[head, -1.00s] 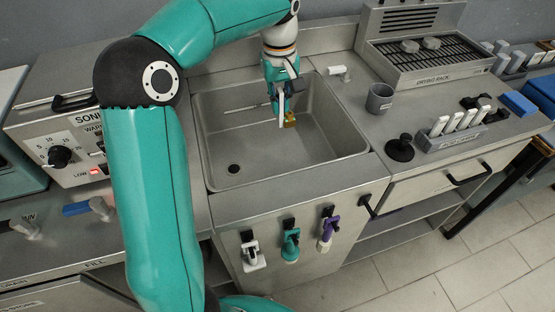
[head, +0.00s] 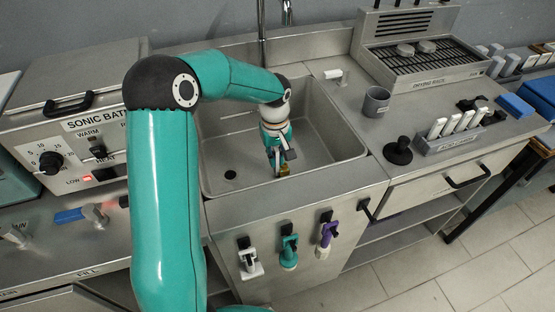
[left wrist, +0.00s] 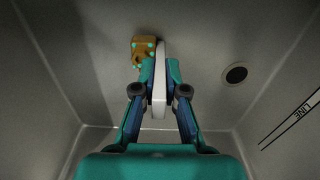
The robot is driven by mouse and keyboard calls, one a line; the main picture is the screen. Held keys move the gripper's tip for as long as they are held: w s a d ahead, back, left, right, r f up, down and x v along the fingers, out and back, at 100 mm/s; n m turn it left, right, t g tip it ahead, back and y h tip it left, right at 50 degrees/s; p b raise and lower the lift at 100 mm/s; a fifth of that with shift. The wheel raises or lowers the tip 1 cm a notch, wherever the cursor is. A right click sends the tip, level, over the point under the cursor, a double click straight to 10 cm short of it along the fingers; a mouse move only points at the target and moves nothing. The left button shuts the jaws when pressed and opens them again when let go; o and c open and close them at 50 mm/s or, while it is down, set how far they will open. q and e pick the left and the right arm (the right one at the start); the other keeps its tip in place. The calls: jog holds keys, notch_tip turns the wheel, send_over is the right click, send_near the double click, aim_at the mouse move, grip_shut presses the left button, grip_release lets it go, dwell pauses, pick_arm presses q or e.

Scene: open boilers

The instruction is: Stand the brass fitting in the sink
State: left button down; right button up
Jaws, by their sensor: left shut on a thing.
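The brass fitting (head: 284,169) is at the tip of my left gripper (head: 278,160), low inside the near part of the steel sink (head: 222,135). In the left wrist view the fitting (left wrist: 144,50) is brown-gold with teal spots. A pale flat bar (left wrist: 159,75) lies between the fingertips of the left gripper (left wrist: 160,78) and seems joined to the fitting. The fingers are shut on this piece. I cannot tell whether the fitting touches the sink floor. My right gripper is not in view.
The sink's drain (head: 230,174) is to the left of the gripper. The sink floor around the fitting is clear. A grey cup (head: 376,101), a black knob-topped item (head: 398,150) and a labelled rack (head: 455,135) stand on the right counter. A faucet (head: 262,25) rises behind.

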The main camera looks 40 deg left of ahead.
pick_arm(q)
jog(key=shift+f, duration=0.4)
jog(key=shift+f, duration=0.15)
jog(key=c, duration=1.2)
grip_release()
notch_tip(320, 180, up, 12)
jog(key=shift+s+r+p, duration=0.1)
jog(key=shift+r+p, duration=0.1)
jog(key=shift+p, duration=0.1)
